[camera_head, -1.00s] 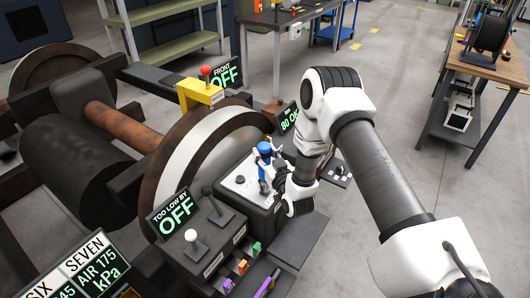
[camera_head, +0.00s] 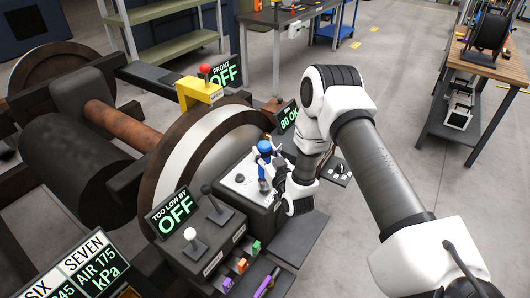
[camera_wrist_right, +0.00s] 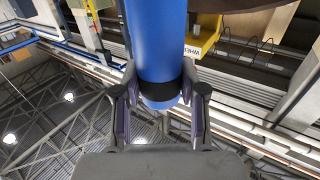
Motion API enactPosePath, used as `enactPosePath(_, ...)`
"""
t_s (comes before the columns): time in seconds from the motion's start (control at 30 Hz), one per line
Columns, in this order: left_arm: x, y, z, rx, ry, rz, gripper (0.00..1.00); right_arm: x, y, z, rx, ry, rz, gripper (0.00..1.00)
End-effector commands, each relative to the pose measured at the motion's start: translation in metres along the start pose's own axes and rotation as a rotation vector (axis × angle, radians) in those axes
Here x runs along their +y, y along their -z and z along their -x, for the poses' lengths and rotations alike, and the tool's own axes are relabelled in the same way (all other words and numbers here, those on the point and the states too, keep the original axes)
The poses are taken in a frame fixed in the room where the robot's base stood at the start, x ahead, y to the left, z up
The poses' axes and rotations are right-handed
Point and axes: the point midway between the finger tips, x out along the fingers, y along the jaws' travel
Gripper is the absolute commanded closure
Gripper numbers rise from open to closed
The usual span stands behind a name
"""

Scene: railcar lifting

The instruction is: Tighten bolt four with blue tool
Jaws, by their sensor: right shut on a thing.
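My right gripper (camera_head: 270,168) is shut on the blue tool (camera_head: 265,147), which it holds upright over the light-topped bolt plate (camera_head: 238,180). In the right wrist view the blue tool (camera_wrist_right: 157,50) stands between the two fingers of the gripper (camera_wrist_right: 160,105), with a black band at their level. The tool's lower end is over or on the plate; I cannot tell whether it sits on a bolt. Which bolt is number four cannot be read. My left gripper is not in view.
A "TOO LOW BY OFF" display (camera_head: 173,212) and a white-knobbed lever (camera_head: 191,236) stand in front. Several coloured pieces sit in a rack (camera_head: 240,268). The large wheel (camera_head: 180,150) is behind, with a yellow block (camera_head: 200,92) and red knob.

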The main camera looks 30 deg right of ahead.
Motion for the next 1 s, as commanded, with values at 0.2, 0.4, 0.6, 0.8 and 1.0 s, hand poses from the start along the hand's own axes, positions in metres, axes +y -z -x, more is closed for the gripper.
enactPosePath(0.2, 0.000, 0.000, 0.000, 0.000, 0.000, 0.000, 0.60, 0.000, 0.001, 0.000, 0.003, 0.000, 0.000, 1.00)
enactPosePath(0.4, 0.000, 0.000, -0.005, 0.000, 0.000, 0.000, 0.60, 0.000, -0.004, 0.000, 0.003, 0.000, 0.000, 1.00)
enactPosePath(0.6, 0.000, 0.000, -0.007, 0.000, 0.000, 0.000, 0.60, 0.000, -0.007, 0.000, 0.003, 0.000, 0.000, 1.00)
enactPosePath(0.8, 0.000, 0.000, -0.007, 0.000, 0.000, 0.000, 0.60, 0.000, -0.007, 0.000, 0.003, 0.000, 0.000, 1.00)
enactPosePath(1.0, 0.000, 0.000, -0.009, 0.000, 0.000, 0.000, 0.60, 0.000, -0.009, 0.000, 0.003, 0.000, 0.000, 1.00)
